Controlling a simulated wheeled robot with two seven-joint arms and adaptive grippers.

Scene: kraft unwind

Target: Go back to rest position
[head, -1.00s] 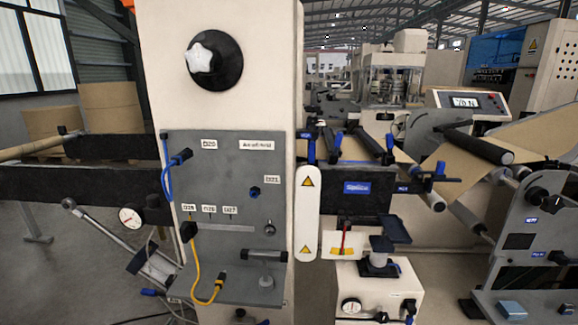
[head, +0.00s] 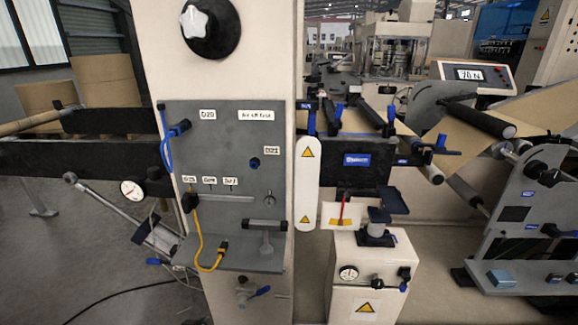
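Neither of my grippers shows in the head view, and no part of my arms is clearly visible. I cannot see whether either gripper is open or holds anything. In front of me stands a cream machine column (head: 222,75) with a grey control panel (head: 238,135). A white star-shaped knob on a black disc (head: 208,27) sits at the column's top. A blue cable (head: 167,150) and a yellow cable (head: 199,240) are plugged in at the panel.
A cream box (head: 368,285) with a gauge stands right of the column. Rollers with kraft web (head: 467,150) and a display reading 70 N (head: 470,73) are at the right. Large paper rolls (head: 103,80) stand at the left rear. Grey floor (head: 60,270) is open at lower left.

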